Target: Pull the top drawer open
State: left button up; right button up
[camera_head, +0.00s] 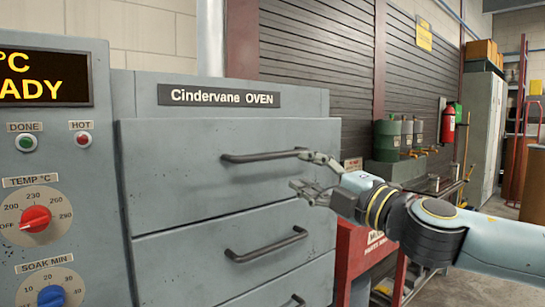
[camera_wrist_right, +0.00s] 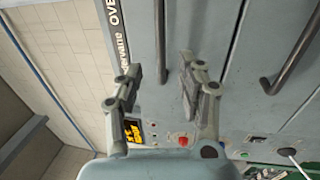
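The top drawer (camera_head: 190,190) of the grey oven is flush with the drawer below it. Its dark bar handle (camera_head: 262,156) sits on the drawer front under the "Cindervane OVEN" label. My right gripper (camera_head: 303,171) is open and empty at the right end of this handle, one finger close to the handle's end and the other below it. In the right wrist view, the handle (camera_wrist_right: 160,38) lies beyond and between the spread fingers of the gripper (camera_wrist_right: 160,75). I cannot tell whether a finger touches it. My left gripper is not in view.
The second drawer's handle (camera_head: 266,245) is just below, with another handle (camera_head: 297,300) lower. A control panel (camera_head: 60,155) with knobs stands at the left. A red cabinet (camera_head: 362,250) and green canisters (camera_head: 387,138) stand behind my right arm.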

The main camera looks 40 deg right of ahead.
aim_at(275, 157)
jog(key=p+x, duration=0.9)
jog(key=shift+w+r, duration=0.15)
jog(key=shift+w, duration=0.15)
jog(key=shift+w+a+p, duration=0.1)
jog(key=shift+w+p, duration=0.35)
jog(key=shift+w, duration=0.1)
jog(key=shift+c, duration=0.5)
grip_shut()
